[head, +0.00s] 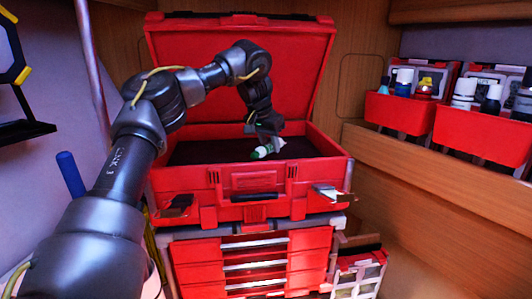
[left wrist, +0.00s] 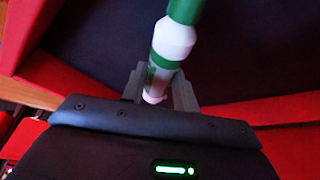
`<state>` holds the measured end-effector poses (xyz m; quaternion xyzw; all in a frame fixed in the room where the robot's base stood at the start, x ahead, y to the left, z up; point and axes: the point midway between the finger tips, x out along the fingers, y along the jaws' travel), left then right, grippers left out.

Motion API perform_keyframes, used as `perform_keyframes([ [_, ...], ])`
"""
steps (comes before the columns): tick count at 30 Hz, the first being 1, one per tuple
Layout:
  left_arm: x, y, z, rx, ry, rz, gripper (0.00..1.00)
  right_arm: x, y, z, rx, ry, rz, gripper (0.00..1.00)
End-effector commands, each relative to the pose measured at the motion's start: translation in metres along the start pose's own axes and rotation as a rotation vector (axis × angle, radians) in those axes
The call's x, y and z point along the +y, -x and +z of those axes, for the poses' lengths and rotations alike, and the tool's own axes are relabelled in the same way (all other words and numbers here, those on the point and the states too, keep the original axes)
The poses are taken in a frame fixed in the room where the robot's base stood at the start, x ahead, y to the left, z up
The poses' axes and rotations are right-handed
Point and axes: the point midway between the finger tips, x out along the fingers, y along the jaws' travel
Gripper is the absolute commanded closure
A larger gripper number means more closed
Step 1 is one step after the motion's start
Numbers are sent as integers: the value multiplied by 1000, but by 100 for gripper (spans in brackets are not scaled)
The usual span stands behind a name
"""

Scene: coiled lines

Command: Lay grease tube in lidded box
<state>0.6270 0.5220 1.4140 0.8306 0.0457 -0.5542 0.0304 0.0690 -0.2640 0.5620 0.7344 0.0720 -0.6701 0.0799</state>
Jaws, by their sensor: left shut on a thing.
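The lidded box (head: 315,160) is a red case with its lid (head: 240,65) standing open at the back and a dark inside. My left arm reaches in over it from the left. My left gripper (head: 268,146) is shut on the green and white grease tube (head: 260,153), at or just above the box's opening. In the left wrist view the tube (left wrist: 175,42) lies between the fingers of the gripper (left wrist: 160,90), and its far end runs out of the top of the picture. Whether the tube touches the box floor cannot be told. My right gripper is not in view.
The box stands on a red drawer unit (head: 250,262). Its front latches (head: 330,193) hang open. Red bins (head: 398,112) with several bottles stand on a wooden ledge (head: 440,165) at the right. A blue rod (head: 70,173) stands at the left.

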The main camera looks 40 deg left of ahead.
Motion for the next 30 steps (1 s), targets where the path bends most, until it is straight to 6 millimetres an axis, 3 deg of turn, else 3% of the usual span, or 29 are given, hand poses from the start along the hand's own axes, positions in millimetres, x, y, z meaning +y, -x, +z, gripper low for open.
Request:
perform_keyframes([
  [10, -4, -32, 10, -4, 1, 3, 95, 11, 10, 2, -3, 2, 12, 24],
  [25, -4, -41, 13, -1, 1, 1, 95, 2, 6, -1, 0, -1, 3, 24],
  [26, -4, -41, 13, -1, 1, 1, 69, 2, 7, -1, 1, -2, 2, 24],
  [30, -4, -41, 13, -2, 1, 1, 51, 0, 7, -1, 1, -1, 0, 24],
])
